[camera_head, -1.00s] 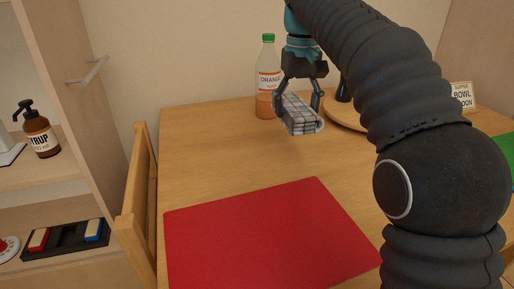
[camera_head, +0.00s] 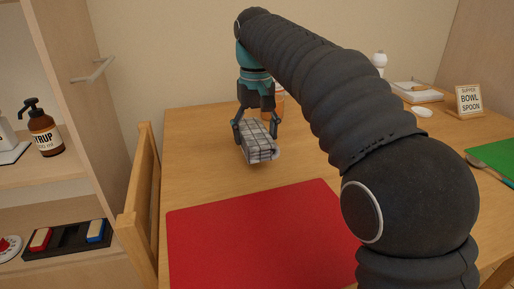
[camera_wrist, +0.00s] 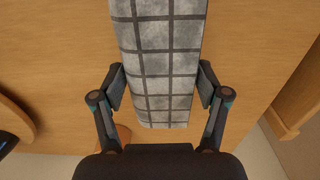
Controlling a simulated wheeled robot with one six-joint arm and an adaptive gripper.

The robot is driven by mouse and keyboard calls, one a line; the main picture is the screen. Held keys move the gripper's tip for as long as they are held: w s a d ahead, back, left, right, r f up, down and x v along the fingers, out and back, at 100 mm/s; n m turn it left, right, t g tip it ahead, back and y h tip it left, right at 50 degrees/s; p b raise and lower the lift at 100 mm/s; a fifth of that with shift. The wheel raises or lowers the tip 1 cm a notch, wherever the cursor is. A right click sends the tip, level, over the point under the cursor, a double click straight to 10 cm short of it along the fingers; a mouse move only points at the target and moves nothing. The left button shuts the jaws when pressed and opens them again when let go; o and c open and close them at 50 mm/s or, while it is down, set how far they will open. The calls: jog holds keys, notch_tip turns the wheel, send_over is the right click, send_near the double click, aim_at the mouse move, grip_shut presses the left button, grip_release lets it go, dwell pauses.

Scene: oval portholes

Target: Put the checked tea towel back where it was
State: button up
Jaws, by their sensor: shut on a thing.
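The checked tea towel (camera_head: 260,146) is a folded grey and white bundle with dark grid lines. My gripper (camera_head: 256,130) is shut on it, one finger on each side, and holds it over the wooden table behind the red mat. In the wrist view the towel (camera_wrist: 164,60) runs lengthwise between the two fingers of my gripper (camera_wrist: 160,88). A metal towel bar (camera_head: 93,71) on the side of the shelf unit at the left is bare.
A red mat (camera_head: 262,235) lies on the table (camera_head: 190,150) in front. A chair (camera_head: 142,200) stands at the table's left edge. An orange bottle (camera_head: 279,103) is partly hidden behind my gripper. A syrup bottle (camera_head: 44,133) stands on the shelf. A sign (camera_head: 468,101) stands at the right.

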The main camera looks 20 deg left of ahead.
aim_at(256, 131)
jog(key=shift+f+b, duration=0.35)
jog(key=shift+f, duration=1.45)
jog(key=shift+f, duration=0.15)
jog(key=o, duration=1)
notch_tip(256, 131, up, 10)
jog(key=shift+w+f+p, duration=0.1)
jog(key=shift+p, duration=1.15)
jog(key=shift+r, duration=1.25)
